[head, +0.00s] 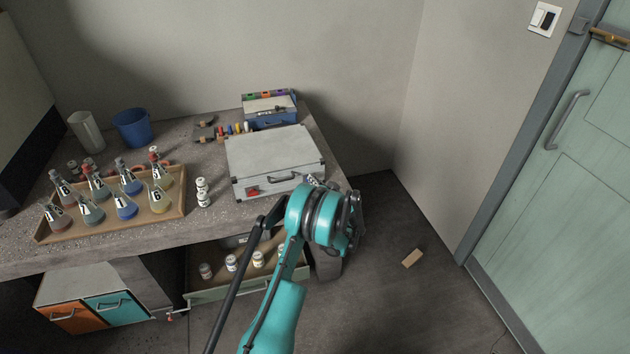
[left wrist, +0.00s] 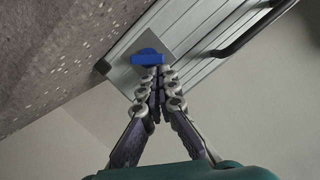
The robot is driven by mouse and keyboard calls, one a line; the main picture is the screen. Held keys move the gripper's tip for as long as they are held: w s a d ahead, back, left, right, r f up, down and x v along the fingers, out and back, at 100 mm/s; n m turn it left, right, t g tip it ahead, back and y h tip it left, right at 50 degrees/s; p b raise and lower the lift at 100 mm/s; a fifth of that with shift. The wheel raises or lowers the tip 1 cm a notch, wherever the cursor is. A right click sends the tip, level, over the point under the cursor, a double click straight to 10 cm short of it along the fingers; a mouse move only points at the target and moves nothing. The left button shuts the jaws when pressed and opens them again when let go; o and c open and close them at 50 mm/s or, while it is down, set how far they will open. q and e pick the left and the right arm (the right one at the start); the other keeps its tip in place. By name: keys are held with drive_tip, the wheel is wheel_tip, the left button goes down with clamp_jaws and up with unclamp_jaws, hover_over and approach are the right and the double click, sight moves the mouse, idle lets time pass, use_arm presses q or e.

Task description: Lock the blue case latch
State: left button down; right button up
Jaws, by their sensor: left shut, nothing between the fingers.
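The silver case (head: 275,153) lies closed on the bench, with a dark handle (head: 281,179) and a red latch (head: 252,191) on its front. In the left wrist view the blue latch (left wrist: 148,57) is a small knob on a square grey plate on the case's ribbed front (left wrist: 190,50). My left gripper (left wrist: 159,74) is shut and empty, its fingertips right at the blue latch's lower edge; I cannot tell whether they touch. My right gripper is not in view.
A wooden tray (head: 178,210) with several flasks stands left on the bench, with white bottles (head: 203,192) between it and the case. A blue box (head: 268,110) stands behind the case. Below, an open drawer (head: 205,294) holds bottles. The floor to the right is mostly clear.

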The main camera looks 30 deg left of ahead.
use_arm(q)
drive_tip(key=shift+s+a+n+t+h, duration=0.2)
drive_tip(key=shift+s+n+t+h, duration=0.1)
drive_tip(key=shift+n, duration=0.65)
drive_tip(key=shift+s+a+n+t+h, duration=0.2)
drive_tip(key=shift+n+t+h, duration=0.1)
drive_tip(key=shift+n, duration=0.65)
